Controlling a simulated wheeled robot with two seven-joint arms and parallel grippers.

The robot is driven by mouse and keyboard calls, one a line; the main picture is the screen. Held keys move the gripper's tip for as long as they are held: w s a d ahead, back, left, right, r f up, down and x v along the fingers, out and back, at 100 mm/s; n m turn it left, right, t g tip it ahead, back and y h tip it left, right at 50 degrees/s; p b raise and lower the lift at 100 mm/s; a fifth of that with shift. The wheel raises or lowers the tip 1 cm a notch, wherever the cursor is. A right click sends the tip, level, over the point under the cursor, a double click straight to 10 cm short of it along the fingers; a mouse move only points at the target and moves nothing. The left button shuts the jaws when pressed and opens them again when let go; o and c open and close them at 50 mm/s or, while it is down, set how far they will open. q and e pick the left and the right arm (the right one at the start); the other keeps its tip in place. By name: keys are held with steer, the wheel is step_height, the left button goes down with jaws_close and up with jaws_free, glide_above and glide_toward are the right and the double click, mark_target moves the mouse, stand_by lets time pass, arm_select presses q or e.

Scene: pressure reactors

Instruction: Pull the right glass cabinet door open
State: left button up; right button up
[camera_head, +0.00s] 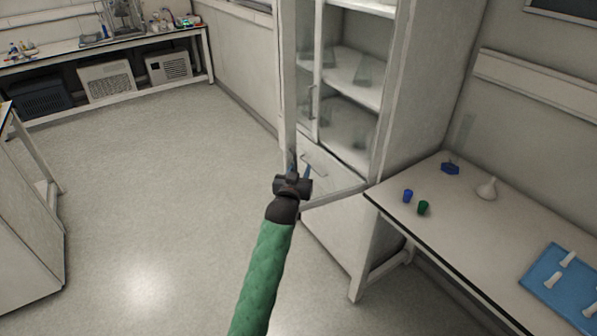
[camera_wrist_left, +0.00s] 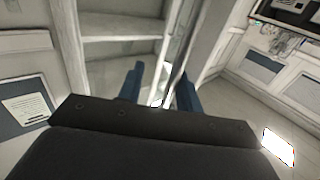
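The tall white cabinet (camera_head: 408,85) stands at the centre of the head view. Its shelves show through the front, and a vertical handle (camera_head: 311,101) is on the glass front. I cannot tell clearly whether the right glass door is shut or ajar. My left gripper (camera_head: 300,166) is in front of the cabinet, below that handle in the picture. In the left wrist view its two blue fingers (camera_wrist_left: 159,88) are apart. A pale upright strip and a thin dark curved piece show between them; contact is unclear. My right gripper is not in view.
A white table (camera_head: 453,215) at the right holds a blue cup (camera_head: 407,196), a green cup (camera_head: 423,208), a white flask (camera_head: 486,188) and a blue tray (camera_head: 538,269). The floor (camera_head: 150,190) to the left is clear.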

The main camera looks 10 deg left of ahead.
arm_select(q)
steer(key=shift+a+f, duration=0.15)
steer(key=shift+a, duration=0.15)
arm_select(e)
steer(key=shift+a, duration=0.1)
arm_select(q)
steer(key=shift+s+f, duration=0.1)
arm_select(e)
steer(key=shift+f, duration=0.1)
